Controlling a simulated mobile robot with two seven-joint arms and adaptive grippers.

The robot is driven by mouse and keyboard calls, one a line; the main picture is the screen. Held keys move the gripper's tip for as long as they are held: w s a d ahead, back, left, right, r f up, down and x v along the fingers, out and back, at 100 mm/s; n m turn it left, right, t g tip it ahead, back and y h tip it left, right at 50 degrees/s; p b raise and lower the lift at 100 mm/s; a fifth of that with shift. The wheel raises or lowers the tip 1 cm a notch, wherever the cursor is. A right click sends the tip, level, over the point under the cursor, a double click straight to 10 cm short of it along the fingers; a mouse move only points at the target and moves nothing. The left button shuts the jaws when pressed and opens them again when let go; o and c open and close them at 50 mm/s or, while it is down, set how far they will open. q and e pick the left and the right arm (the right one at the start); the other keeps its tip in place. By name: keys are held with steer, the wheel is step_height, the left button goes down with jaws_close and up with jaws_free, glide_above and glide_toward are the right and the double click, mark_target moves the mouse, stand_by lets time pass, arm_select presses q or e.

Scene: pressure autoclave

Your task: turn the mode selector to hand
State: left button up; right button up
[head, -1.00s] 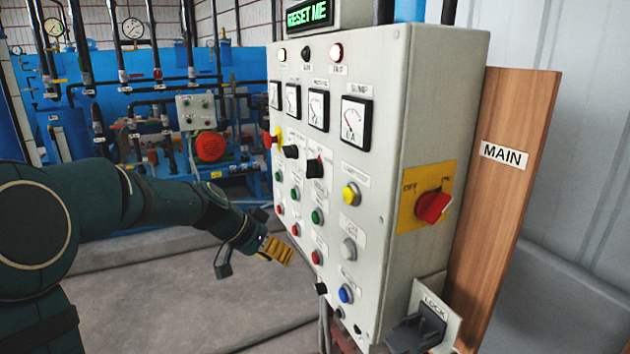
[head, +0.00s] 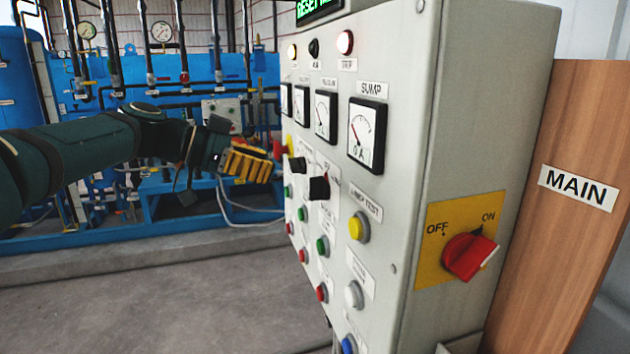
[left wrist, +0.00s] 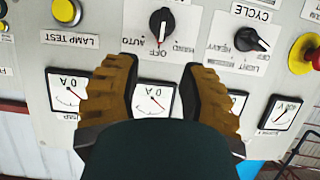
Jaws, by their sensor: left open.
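The mode selector (head: 319,187) is a black rotary knob on the front of the grey control panel. In the left wrist view, where the panel appears upside down, the selector (left wrist: 162,23) sits above the labels AUTO, OFF and HAND. Its white pointer line appears to point toward OFF. My left gripper (head: 258,166) has yellow ribbed fingers and is beside the panel front, left of the selector in the head view. In the left wrist view its fingers (left wrist: 157,66) are spread, with nothing between them but a meter and panel behind. The selector lies just beyond the fingertips, apart from them.
A second black CYCLE knob (left wrist: 247,40) and a red emergency stop (left wrist: 304,54) are close by. A yellow lamp test button (head: 356,228) and analog meters (head: 366,135) share the panel. A red main switch (head: 469,256) is on its side. Floor left of the panel is clear.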

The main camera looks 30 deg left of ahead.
mark_target(314, 181)
arm_select(q)
steer(key=x, duration=1)
steer(key=shift+w+f+b, duration=0.15)
steer(key=shift+w+b, duration=0.05)
steer(key=shift+b, duration=0.1)
jaws_close()
